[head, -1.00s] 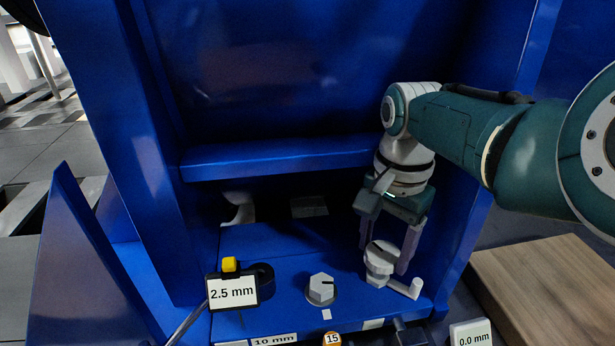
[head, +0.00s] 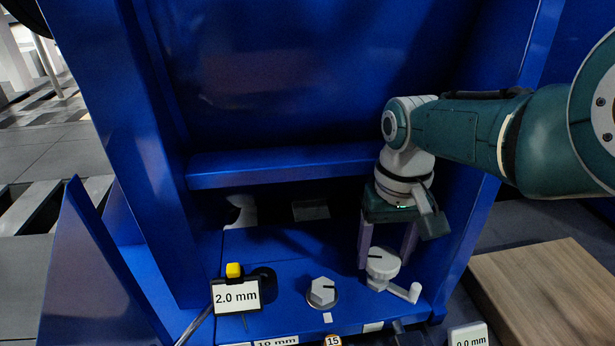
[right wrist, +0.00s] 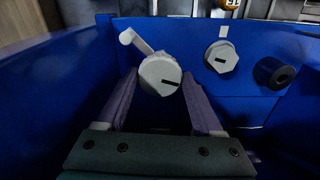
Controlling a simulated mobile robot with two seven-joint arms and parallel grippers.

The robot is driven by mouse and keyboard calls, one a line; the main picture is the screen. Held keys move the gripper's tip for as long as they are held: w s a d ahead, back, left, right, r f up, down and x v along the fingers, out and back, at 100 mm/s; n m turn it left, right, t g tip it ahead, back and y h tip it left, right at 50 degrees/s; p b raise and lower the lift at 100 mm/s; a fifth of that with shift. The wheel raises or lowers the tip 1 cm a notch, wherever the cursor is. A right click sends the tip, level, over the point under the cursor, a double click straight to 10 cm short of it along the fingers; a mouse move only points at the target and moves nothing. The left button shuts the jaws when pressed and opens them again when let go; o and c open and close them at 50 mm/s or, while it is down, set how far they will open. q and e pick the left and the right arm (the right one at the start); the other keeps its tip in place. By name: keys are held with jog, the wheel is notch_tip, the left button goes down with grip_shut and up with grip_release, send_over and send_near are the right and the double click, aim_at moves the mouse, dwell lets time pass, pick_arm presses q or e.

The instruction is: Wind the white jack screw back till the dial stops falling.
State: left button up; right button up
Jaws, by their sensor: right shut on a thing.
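The white jack screw (head: 382,264) has a round head with a dark mark and a small side crank. It stands on the blue frame at the right and also shows in the right wrist view (right wrist: 160,74). My right gripper (head: 385,262) points down with its two fingers on either side of the screw head; in the right wrist view the fingers (right wrist: 158,82) are shut on the head. The dial display (head: 236,296) reads 2.0 mm and stands at the front left. My left gripper is not in view.
A white hex bolt (head: 322,292) with a dark mark sits left of the screw. A second display (head: 468,336) at bottom right reads 0.0 mm. Blue walls rise on both sides, and a wooden surface (head: 545,290) lies at right.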

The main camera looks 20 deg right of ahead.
aim_at(383, 257)
jog(key=shift+r+n, duration=0.15)
jog(key=shift+n, duration=0.45)
jog(key=shift+w, duration=0.1)
jog(key=o, duration=1.4)
notch_tip(383, 257, up, 10)
jog(key=p, duration=0.9)
